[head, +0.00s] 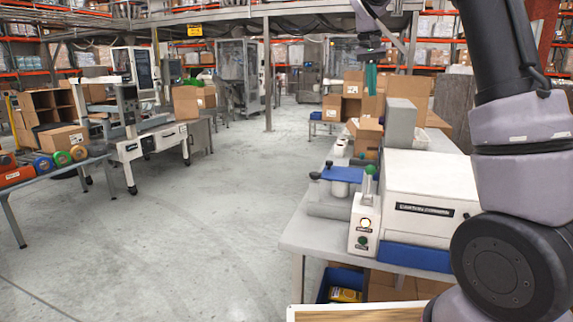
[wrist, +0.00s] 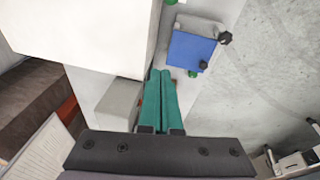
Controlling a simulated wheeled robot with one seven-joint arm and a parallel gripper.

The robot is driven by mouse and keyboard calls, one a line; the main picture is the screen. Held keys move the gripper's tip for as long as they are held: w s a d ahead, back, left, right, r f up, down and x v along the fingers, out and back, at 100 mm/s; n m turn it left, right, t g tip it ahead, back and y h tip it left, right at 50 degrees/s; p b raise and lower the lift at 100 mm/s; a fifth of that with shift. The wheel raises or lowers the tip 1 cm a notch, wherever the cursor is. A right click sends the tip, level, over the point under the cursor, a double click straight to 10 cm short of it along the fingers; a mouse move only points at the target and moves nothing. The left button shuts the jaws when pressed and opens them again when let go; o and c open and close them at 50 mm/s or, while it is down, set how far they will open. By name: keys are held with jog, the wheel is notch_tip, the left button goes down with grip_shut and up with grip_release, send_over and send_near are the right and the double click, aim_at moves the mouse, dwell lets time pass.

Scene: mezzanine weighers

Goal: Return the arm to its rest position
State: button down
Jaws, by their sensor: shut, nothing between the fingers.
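My gripper (head: 371,78) shows in the head view at the upper right, raised above the work table and pointing down. Its green fingers (wrist: 160,100) also show in the wrist view, pressed together with nothing between them. My arm rises along the right side of the head view and bends over at the top, partly out of frame. Below the gripper stand cardboard boxes and a grey block, which look apart from it.
A table (head: 300,235) holds a white machine (head: 432,180), a blue-topped device (head: 342,174) and a grey upright block (head: 399,123). Cardboard boxes (head: 408,88) stand behind. A white wheeled machine (head: 150,142) is at left. The concrete floor (head: 190,230) between is clear.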

jog(key=s+d+r+t+y, duration=0.1)
jog(key=s+r+t+y, duration=0.25)
jog(key=s, duration=1.45)
jog(key=s+a+f+t, duration=0.1)
jog(key=s+f, duration=0.1)
jog(key=s, duration=0.5)
jog(key=s+a+f+m+t, duration=0.1)
jog(key=s+f, duration=0.1)
jog(key=s, duration=0.6)
jog(key=shift+s+f+m, duration=0.25)
jog(key=shift+f+m, duration=0.05)
jog(key=c, duration=1.5)
grip_release()
jog(key=shift+a+y, duration=0.1)
jog(key=shift+y, duration=0.15)
jog(key=shift+c, duration=0.2)
